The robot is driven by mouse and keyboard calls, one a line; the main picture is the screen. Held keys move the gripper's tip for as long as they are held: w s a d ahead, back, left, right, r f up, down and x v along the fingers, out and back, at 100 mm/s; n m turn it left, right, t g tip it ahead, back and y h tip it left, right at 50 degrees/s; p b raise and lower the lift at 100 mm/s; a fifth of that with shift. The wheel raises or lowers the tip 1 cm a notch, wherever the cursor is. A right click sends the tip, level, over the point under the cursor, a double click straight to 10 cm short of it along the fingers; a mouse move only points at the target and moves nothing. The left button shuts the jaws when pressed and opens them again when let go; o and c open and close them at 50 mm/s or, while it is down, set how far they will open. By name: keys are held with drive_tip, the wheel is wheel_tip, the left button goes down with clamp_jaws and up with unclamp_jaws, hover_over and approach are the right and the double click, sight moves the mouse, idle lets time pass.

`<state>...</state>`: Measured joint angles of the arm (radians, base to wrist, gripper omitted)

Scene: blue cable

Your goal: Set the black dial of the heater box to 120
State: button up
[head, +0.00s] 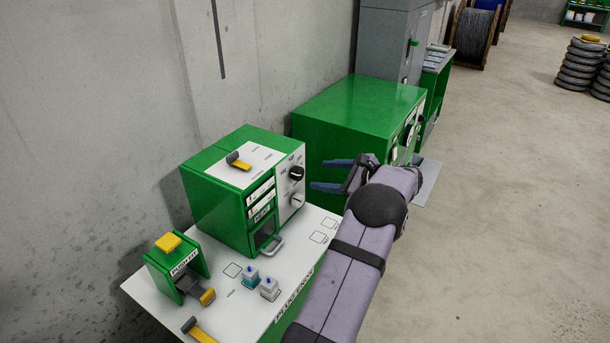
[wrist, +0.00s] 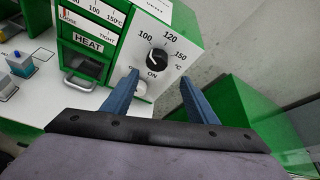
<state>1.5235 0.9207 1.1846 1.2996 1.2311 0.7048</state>
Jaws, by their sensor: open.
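The heater box is a green box with a white front panel (head: 222,190), standing on the white-topped bench. Its black dial (head: 296,173) is at the upper part of the panel; in the wrist view the black dial (wrist: 158,58) has 100, 120 and 150 °C printed around it. A small white mark shows on the dial's left side; its exact reading is too small to tell. My gripper (head: 319,174) is open and empty, a little apart from the panel. In the wrist view its blue fingers (wrist: 159,77) lie either side of and below the dial.
A white knob (head: 297,200) with OFF and ON marks sits below the dial. The HEAT opening has a grey handle (head: 272,244). A green PUSHED box (head: 176,268) and small blue-topped connectors (head: 269,289) stand on the bench. A larger green cabinet (head: 345,120) is behind my gripper.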

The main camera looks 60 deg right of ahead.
sight(301, 174)
drive_tip(key=shift+w+a+r+m, duration=0.2)
drive_tip(key=shift+a+m, duration=0.2)
drive_tip(key=shift+m, duration=0.5)
drive_tip(key=shift+w, duration=0.1)
drive_tip(key=shift+p+x, duration=1.5)
drive_tip(key=shift+x, duration=2.1)
drive_tip(key=c, duration=1.1)
